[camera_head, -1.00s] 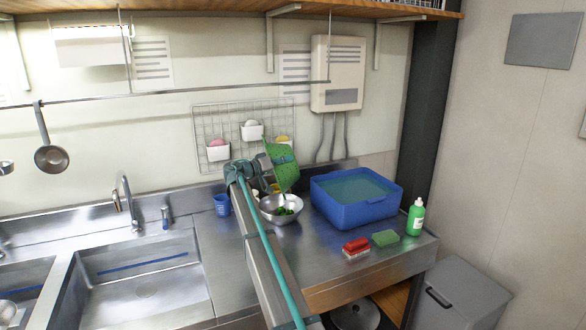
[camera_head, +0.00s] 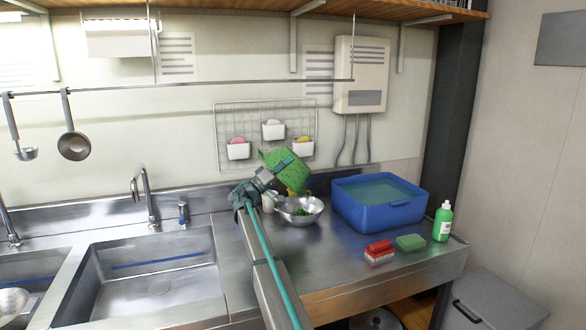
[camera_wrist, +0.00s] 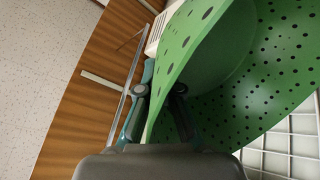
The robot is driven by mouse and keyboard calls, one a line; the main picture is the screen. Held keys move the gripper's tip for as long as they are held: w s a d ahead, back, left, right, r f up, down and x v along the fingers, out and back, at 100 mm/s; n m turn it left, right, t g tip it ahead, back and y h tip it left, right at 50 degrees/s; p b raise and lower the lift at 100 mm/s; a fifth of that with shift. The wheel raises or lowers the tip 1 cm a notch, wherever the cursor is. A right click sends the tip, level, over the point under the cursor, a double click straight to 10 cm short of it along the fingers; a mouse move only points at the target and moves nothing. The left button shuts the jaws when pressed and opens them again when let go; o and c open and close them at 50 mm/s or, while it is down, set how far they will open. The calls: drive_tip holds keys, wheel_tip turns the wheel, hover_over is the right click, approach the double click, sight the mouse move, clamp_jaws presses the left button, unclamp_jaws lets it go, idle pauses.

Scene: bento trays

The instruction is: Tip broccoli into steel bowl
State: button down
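My gripper (camera_head: 270,175) is shut on the edge of a green perforated colander (camera_head: 287,172) and holds it tilted in the air, above and slightly left of the steel bowl (camera_head: 300,222). Green broccoli (camera_head: 305,211) lies in the bowl on the counter. In the wrist view the colander (camera_wrist: 235,105) fills the right side, its wall between my fingers (camera_wrist: 160,105). No broccoli shows in the visible part of the colander.
A blue water-filled tub (camera_head: 378,215) stands right of the bowl. A red brush (camera_head: 379,249), green sponge (camera_head: 410,242) and green bottle (camera_head: 443,221) are at the right front. A wire rack (camera_head: 230,125) hangs behind. The sink (camera_head: 155,280) is left.

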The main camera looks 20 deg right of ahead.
sight(278, 161)
drive_tip(key=a+b, duration=0.1)
drive_tip(key=a+f+n+t+h+b, duration=0.1)
drive_tip(key=shift+w+a+f+n+t+h+b, duration=0.25)
drive_tip(key=shift+w+a+n+t+h+b, duration=0.05)
drive_tip(key=shift+a+h+b, duration=0.1)
drive_tip(key=shift+w+a+f+n+t+h+b, duration=0.1)
drive_tip(key=shift+w+a+n+t+h+b, duration=0.1)
drive_tip(key=shift+a+n+t+b, duration=0.25)
drive_tip(key=shift+w+a+f+n+t+h+b, duration=0.1)
drive_tip(key=shift+a+n+t+h+b, duration=0.2)
drive_tip(key=shift+a, duration=0.2)
drive_tip(key=shift+r, duration=0.1)
